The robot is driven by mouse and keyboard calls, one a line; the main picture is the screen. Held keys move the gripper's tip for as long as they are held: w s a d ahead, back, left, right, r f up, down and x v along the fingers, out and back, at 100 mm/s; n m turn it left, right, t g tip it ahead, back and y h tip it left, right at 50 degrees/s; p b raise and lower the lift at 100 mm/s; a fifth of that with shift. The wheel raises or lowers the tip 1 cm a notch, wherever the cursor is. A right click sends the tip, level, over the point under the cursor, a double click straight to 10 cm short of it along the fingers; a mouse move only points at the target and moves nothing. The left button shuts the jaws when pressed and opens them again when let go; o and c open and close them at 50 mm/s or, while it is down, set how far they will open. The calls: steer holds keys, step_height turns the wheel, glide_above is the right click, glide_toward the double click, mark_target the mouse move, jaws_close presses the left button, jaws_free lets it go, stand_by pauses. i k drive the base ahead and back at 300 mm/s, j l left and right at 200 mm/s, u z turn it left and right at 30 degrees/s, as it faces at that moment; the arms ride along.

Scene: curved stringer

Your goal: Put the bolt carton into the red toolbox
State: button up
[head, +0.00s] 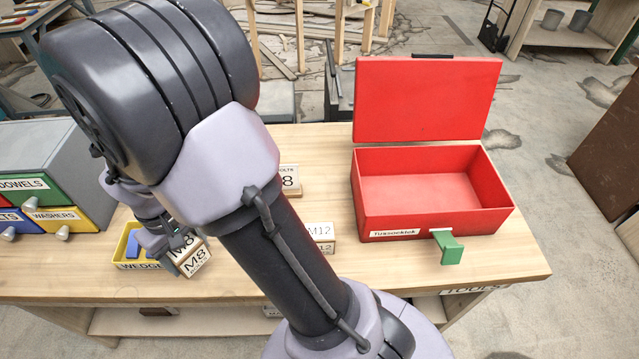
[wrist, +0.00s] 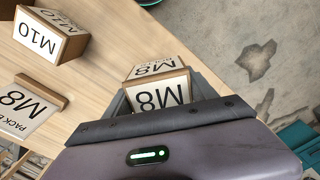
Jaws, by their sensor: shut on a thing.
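The bolt carton is a small box with white M8 labels (head: 194,257). My gripper (head: 172,246) is shut on it at the left of the workbench. In the wrist view the carton (wrist: 156,94) sits between the two fingers, with its M8 faces showing. I cannot tell whether it touches the bench. The red toolbox (head: 430,222) stands at the right of the bench with its lid up. Its visible inside is empty. My gripper is well to the left of it.
A green object (head: 447,247) stands before the toolbox.

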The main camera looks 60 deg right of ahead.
mark_target(419, 204)
steer(key=k+l, duration=0.6)
steer(key=k, duration=0.15)
steer(key=k+l+z, duration=0.1)
steer(key=k+l, duration=0.45)
steer(key=k, duration=0.15)
